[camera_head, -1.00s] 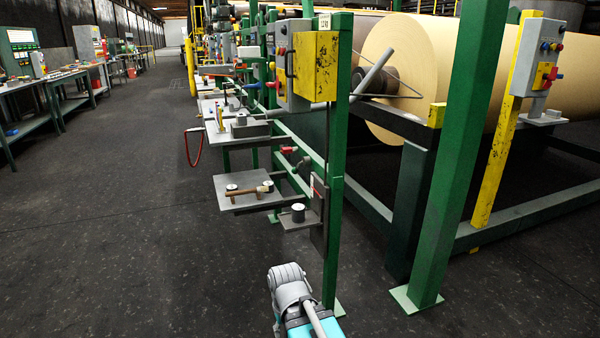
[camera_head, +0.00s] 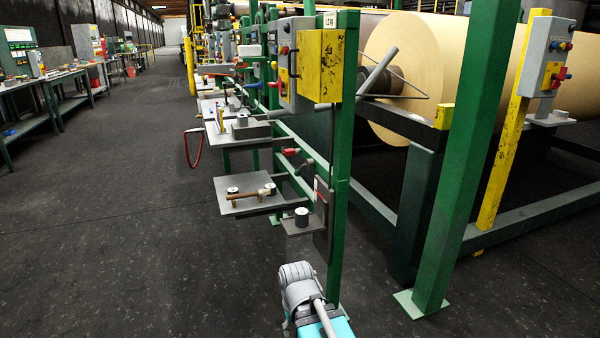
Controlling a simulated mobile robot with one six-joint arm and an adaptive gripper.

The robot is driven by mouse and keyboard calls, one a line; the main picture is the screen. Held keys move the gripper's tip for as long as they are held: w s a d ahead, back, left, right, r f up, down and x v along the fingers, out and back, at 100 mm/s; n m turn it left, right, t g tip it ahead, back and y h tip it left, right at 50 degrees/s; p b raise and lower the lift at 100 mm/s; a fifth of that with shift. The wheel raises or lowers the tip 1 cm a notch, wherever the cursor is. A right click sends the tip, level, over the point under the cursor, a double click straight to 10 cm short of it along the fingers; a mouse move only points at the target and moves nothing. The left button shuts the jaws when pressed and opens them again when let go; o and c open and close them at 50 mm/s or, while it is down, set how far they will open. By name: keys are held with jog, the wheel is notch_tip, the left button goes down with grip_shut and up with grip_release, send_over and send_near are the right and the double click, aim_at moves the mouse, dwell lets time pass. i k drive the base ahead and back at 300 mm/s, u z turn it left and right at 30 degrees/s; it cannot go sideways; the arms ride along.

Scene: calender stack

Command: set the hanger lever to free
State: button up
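A small red-handled lever (camera_head: 290,151) with a dark arm sits on the green frame, above the lower grey shelf. A long grey bar (camera_head: 379,72) slants up behind the yellow box, in front of the paper roll. I cannot tell which of these is the hanger lever, and no position label is readable. Part of my own grey and cyan arm shows at the bottom centre, in front of the green post. My gripper is not visible, so nothing shows it touching a lever.
A green post (camera_head: 343,170) carries a yellow box (camera_head: 320,65) and a grey button box (camera_head: 287,60). A grey shelf (camera_head: 240,205) holds a wooden-handled tool. A second green post (camera_head: 455,170) stands right, before the paper roll (camera_head: 415,60). Open dark floor (camera_head: 130,240) lies left.

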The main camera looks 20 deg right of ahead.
aim_at(298, 172)
jog(key=i, duration=0.9)
jog(key=u, duration=0.05)
